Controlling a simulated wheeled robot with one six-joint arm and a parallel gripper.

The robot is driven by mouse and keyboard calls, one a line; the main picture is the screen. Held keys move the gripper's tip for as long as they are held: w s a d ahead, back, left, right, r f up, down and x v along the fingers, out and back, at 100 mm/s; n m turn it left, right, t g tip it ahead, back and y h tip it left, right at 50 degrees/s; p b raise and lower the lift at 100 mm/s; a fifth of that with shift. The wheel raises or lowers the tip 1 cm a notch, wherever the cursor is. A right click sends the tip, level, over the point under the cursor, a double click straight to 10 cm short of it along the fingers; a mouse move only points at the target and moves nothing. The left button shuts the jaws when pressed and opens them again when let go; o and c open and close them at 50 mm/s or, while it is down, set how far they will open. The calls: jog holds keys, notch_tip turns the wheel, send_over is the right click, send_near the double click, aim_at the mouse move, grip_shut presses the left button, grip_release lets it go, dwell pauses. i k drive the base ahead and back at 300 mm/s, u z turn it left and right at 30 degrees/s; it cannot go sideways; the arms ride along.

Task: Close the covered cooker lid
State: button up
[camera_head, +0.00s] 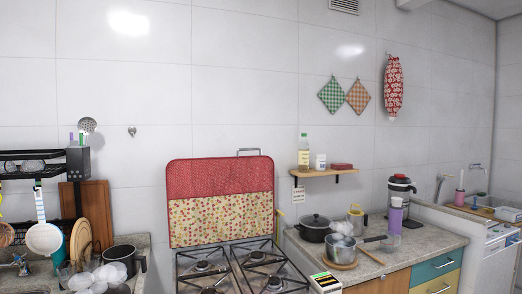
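The cooker lid (220,205) stands upright at the back of the cooker, against the tiled wall. It wears a fabric cover, red on top and cream with a small fruit-like pattern below. A metal handle (249,151) shows at its top edge. The cooker top (238,268) lies open in front of it, with black grates and several burners and no pots on it. The front of the cooker is cut off by the bottom of the view. My gripper is not in view.
A small wall shelf (323,172) hangs above. Left, a dish rack (28,171) stands over the sink area, beside a dark pot (120,259).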

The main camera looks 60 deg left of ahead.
aim_at(210, 200)
jog(key=u, duration=0.25)
jog(key=i, duration=1.75)
jog(key=u, duration=1.15)
jog(key=i, duration=1.1)
jog(key=u, duration=0.95)
